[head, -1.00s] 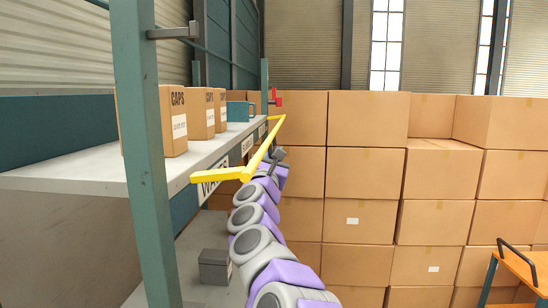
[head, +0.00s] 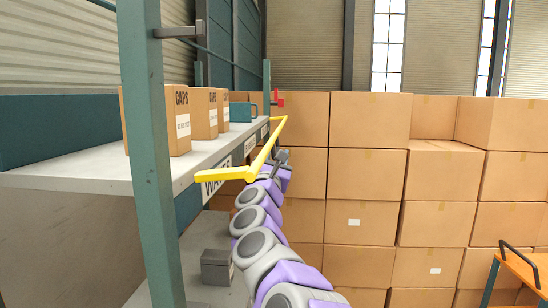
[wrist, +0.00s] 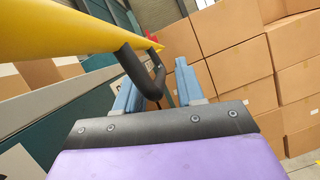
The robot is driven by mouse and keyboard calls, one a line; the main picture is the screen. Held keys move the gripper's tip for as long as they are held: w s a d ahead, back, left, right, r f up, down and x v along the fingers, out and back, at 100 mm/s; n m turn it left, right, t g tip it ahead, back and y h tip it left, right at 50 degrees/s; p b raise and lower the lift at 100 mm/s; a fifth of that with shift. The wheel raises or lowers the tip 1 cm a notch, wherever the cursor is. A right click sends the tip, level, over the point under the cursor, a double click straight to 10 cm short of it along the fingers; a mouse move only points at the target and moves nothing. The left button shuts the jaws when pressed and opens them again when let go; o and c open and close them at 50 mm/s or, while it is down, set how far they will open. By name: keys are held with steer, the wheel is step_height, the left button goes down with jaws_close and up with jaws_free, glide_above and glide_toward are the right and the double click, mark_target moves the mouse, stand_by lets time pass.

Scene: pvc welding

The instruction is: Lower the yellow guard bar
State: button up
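The yellow guard bar (head: 262,152) runs along the front of the shelf in the head view, at about the height of the shelf board. In the wrist view the bar (wrist: 60,35) crosses the upper left, with a black handle (wrist: 143,75) hanging from its side. My gripper (head: 283,158) is beside the bar's right side in the head view. In the wrist view my gripper (wrist: 157,85) has its two blue-grey fingers apart, with the handle between them. The handle is close to the left finger, and a gap shows to the right finger. Contact cannot be told.
The shelf (head: 90,172) holds several boxes marked CAPS (head: 180,120) and a teal bin (head: 241,112). A green post (head: 148,150) stands in front. Stacked cartons (head: 368,170) fill the back right. An orange cart (head: 522,270) stands at the lower right. A grey box (head: 214,266) sits on the lower level.

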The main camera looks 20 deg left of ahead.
steer(key=v, duration=1.6)
steer(key=shift+s+a+f, duration=0.2)
steer(key=shift+a, duration=0.05)
